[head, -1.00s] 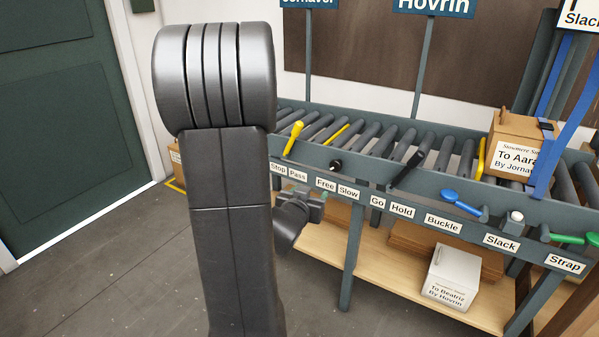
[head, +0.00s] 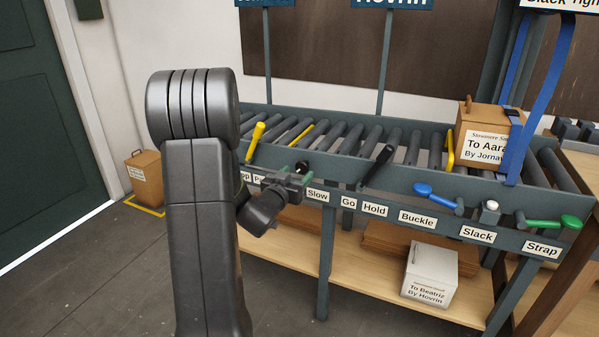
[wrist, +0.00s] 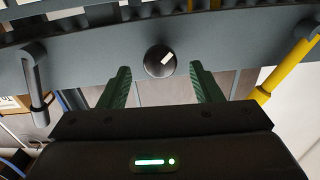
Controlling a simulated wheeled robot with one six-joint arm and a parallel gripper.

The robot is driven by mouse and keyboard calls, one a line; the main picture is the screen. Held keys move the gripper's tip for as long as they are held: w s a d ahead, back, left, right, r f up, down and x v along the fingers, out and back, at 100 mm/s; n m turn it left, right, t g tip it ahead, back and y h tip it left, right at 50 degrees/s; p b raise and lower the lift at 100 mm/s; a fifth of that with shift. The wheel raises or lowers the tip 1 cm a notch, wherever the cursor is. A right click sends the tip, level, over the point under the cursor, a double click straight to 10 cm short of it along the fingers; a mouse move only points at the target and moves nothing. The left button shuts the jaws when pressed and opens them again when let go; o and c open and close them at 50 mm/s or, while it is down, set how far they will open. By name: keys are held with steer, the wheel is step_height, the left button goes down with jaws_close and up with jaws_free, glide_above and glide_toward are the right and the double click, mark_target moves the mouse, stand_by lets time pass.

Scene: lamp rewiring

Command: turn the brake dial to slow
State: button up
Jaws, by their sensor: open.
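The brake dial is a round black knob (wrist: 160,61) with a white mark, set on the grey rail of the conveyor. In the wrist view its mark points to the upper right. In the head view the dial (head: 303,167) shows just above my gripper (head: 290,177). The Slow label (head: 317,196) is visible, while the Free label is hidden behind my gripper. In the wrist view my gripper (wrist: 160,72) is open, with one green finger on each side of the dial and gaps between. I cannot tell whether the fingertips reach its depth.
A yellow lever (head: 256,140) stands left of the dial and a black lever (head: 378,164) right of it. Further right are a blue handle (head: 436,196), a white button (head: 491,206) and a green handle (head: 545,224). A strapped carton (head: 484,133) sits on the rollers.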

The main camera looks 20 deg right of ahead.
mark_target(301, 169)
steer(key=shift+x, duration=1.6)
steer(key=c, duration=1)
